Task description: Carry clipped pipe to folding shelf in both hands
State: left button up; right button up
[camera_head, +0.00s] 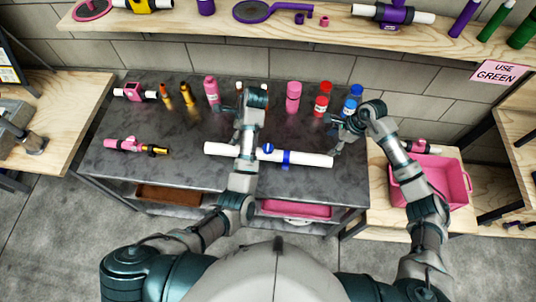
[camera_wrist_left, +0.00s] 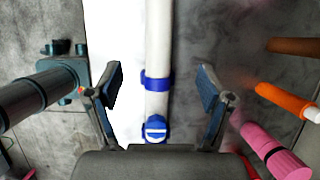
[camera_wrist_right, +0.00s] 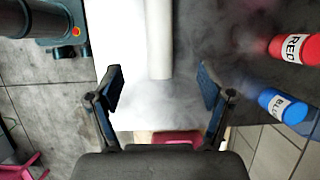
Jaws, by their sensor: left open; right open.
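The clipped pipe (camera_head: 310,159) is a white tube with blue clips, lying left to right near the front of the dark workbench (camera_head: 180,135). My left gripper (camera_wrist_left: 158,85) is open; in its wrist view the pipe (camera_wrist_left: 158,50) and its blue clips run between the spread fingers, without visible grip. In the head view my left arm covers part of the pipe and hides that gripper. My right gripper (camera_head: 337,146) is open near the pipe's right end. In its wrist view the pipe end (camera_wrist_right: 159,45) shows between the fingers, apart from both. I cannot identify the folding shelf.
Red (camera_head: 321,106) and blue (camera_head: 355,92) bottles stand close to my right gripper. Pink bottles (camera_head: 293,97) and orange parts (camera_head: 186,95) stand along the back. A pink bin (camera_head: 425,180) sits at right. A wooden wall shelf (camera_head: 350,30) holds several filter parts.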

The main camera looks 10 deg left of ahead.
aim_at(228, 147)
pick_arm(q)
jog(key=x, duration=1.4)
jog(key=shift+f, duration=0.35)
pick_arm(e)
jog(key=x, duration=1.4)
jog(key=shift+f, duration=0.4)
pick_arm(q)
jog(key=shift+a+f, duration=0.4)
jog(key=shift+f, duration=0.1)
pick_arm(e)
jog(key=shift+a+f, duration=0.35)
jog(key=shift+f, duration=0.15)
pick_arm(q)
jog(key=shift+d, duration=0.15)
jog(key=c, duration=0.5)
pick_arm(e)
jog(key=shift+d, duration=0.15)
jog(key=c, duration=0.5)
pick_arm(q)
grip_shut()
pick_arm(e)
grip_shut()
pick_arm(q)
jog(key=shift+r, duration=0.1)
